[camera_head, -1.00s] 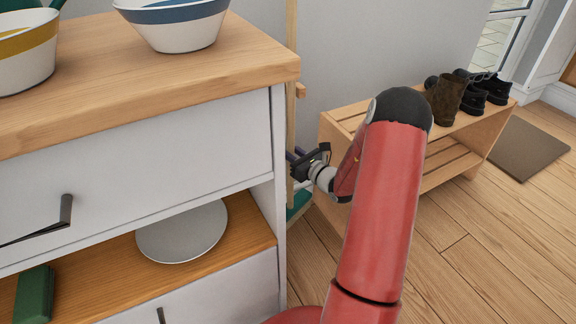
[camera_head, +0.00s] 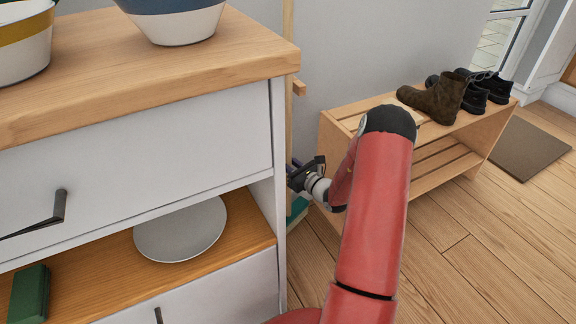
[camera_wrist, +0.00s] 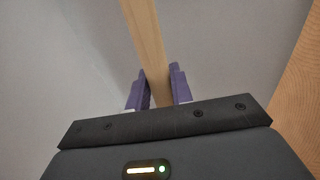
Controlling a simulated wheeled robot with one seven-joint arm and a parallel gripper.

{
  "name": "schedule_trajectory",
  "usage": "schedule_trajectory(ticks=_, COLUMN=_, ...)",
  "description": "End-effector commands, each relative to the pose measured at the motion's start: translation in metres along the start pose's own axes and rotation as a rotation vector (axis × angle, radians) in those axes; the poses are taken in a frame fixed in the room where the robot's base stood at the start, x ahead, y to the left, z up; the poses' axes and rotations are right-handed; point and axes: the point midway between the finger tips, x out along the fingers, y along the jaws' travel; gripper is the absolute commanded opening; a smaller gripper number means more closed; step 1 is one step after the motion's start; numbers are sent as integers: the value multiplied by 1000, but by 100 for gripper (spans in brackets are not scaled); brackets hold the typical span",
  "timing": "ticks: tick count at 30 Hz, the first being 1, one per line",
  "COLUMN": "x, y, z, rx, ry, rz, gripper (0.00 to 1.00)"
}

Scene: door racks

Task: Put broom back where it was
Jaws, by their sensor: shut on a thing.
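The broom (camera_head: 288,40) has a pale wooden handle and a green head low down. It stands nearly upright in the gap between the white cabinet and the shoe bench, close to the grey wall. The cabinet hides part of the handle. My gripper (camera_head: 292,168) is at the lower handle, its fingers partly hidden by the cabinet edge. In the wrist view the purple fingers (camera_wrist: 158,90) are shut around the wooden handle (camera_wrist: 142,35). The green head (camera_head: 298,208) is partly hidden behind my gripper and the cabinet.
A white cabinet (camera_head: 140,125) with a wooden top stands left, bearing bowls (camera_head: 175,22); a plate (camera_head: 180,230) lies on its shelf. A wooden peg (camera_head: 299,88) shows behind the cabinet corner. A shoe bench (camera_head: 340,130) with boots (camera_head: 437,98) stands right. Floor (camera_head: 460,260) in front is clear.

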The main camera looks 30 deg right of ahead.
Motion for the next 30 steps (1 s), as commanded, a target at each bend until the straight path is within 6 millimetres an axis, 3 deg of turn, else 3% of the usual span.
schedule_trajectory(ticks=12, x=4, y=-1, z=-8, rx=-2, ry=-4, rz=1, gripper=0)
schedule_trajectory(ticks=13, x=4, y=-1, z=-8, rx=-1, ry=-2, rz=1, gripper=26)
schedule_trajectory(ticks=17, x=4, y=-1, z=-7, rx=-1, ry=-1, rz=1, gripper=43)
schedule_trajectory(ticks=27, x=4, y=-1, z=-2, rx=-2, ry=-2, rz=1, gripper=44)
schedule_trajectory(ticks=30, x=-8, y=-2, z=-4, rx=-1, ry=-1, rz=-2, gripper=44)
